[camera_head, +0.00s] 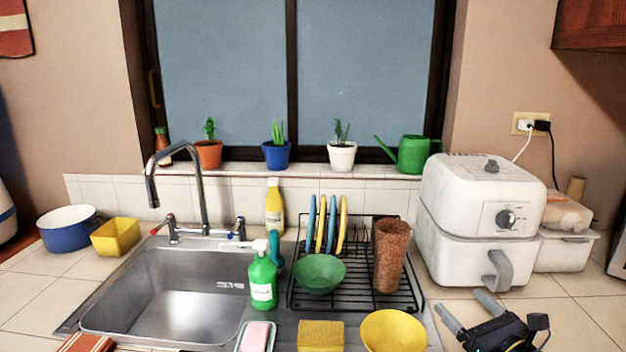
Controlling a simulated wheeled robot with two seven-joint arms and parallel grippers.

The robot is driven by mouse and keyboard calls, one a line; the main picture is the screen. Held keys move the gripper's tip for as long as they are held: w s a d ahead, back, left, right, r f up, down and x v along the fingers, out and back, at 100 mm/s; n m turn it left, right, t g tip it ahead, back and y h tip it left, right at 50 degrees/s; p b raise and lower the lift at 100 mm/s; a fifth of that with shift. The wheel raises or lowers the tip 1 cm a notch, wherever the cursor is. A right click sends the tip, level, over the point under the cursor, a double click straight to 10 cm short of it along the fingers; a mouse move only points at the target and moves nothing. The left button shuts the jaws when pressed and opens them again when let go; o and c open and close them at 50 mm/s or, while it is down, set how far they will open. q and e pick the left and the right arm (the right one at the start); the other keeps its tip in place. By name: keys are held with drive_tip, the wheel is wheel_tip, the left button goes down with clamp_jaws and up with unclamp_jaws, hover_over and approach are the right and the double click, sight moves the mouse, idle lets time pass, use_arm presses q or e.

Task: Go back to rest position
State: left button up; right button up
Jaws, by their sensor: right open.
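My right gripper (460,302) shows at the bottom right, its two grey fingers spread apart with nothing between them. It is over the tiled counter, in front of the white air fryer (481,222) and to the right of a yellow bowl (393,331). Its black body is partly cut off by the bottom edge. My left gripper is not in view.
A steel sink (166,295) with a tap lies at the left. A black dish rack (405,297) holds plates, a green bowl (320,273) and a brown tumbler (389,256). A green soap bottle (262,281) stands beside the sink. Bare tiles lie right of my gripper.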

drive_tip(key=s+a+r+n+g+y+p, duration=0.1)
drive_tip(key=s+a+r+n+g+y, duration=0.3)
drive_tip(key=s+a+n, duration=0.45)
drive_tip(key=s+a+r+n+g+y+p, duration=0.1)
drive_tip(key=s+a+n+g+y+p, duration=0.1)
drive_tip(key=s+a+n+g, duration=0.65)
drive_tip(key=s+d+f+n+h+p, duration=0.1)
drive_tip(key=s+d+f+n+h, duration=0.1)
drive_tip(key=s+d+n+h, duration=0.1)
drive_tip(key=s+d+f+n+h+p, duration=0.1)
drive_tip(key=s+d+n+h, duration=0.3)
drive_tip(key=s+n, duration=0.4)
drive_tip(key=shift+s+f+n+h, duration=0.15)
drive_tip(key=shift+f+n+h, duration=0.5)
drive_tip(key=shift+n, duration=0.45)
drive_tip(key=shift+a+t, duration=0.1)
drive_tip(key=shift+t, duration=0.15)
